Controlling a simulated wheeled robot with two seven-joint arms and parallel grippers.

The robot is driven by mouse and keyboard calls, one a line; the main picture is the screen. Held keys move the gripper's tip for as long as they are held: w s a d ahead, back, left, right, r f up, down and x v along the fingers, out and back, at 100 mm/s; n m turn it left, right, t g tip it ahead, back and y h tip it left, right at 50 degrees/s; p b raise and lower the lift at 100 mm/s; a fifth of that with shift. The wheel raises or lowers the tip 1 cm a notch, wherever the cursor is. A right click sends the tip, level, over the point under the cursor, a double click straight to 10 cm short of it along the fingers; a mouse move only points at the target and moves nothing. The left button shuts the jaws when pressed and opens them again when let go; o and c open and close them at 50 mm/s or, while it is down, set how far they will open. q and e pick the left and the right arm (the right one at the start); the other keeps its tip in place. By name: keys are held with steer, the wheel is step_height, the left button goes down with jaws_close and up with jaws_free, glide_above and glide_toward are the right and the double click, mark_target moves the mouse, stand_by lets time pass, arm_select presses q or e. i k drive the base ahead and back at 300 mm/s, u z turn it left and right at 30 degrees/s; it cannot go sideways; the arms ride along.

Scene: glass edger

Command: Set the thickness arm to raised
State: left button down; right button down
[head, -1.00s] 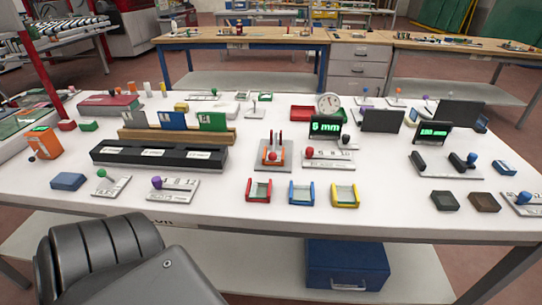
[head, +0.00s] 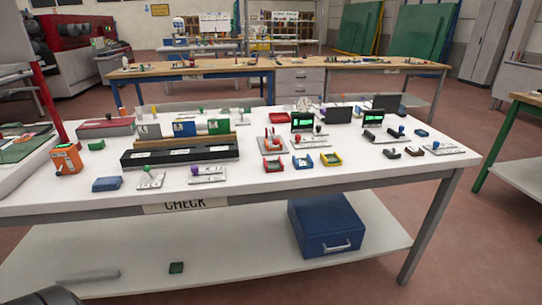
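A small fixture with red-orange upright parts (head: 273,143) stands mid-table. Beside it, a small plate with a red-knobbed lever (head: 318,130) sits in front of a dark screen with green digits (head: 303,121); the digits are too small to read now. Several other knobbed levers are on the table, including a green one (head: 147,168), a purple one (head: 195,170) and a blue one (head: 435,146). No readable label shows which is the thickness arm, and I cannot tell whether it is raised. Neither gripper is in view.
The white table (head: 255,185) has a clear front strip. A long black block (head: 180,155), a blue block (head: 107,184) and red, blue and yellow trays (head: 331,159) stand on it. A blue box (head: 325,228) is on the lower shelf.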

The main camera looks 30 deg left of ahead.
mark_target(276, 141)
steer(key=u, duration=1.2)
steer(key=i, duration=0.15)
steer(key=u, duration=0.05)
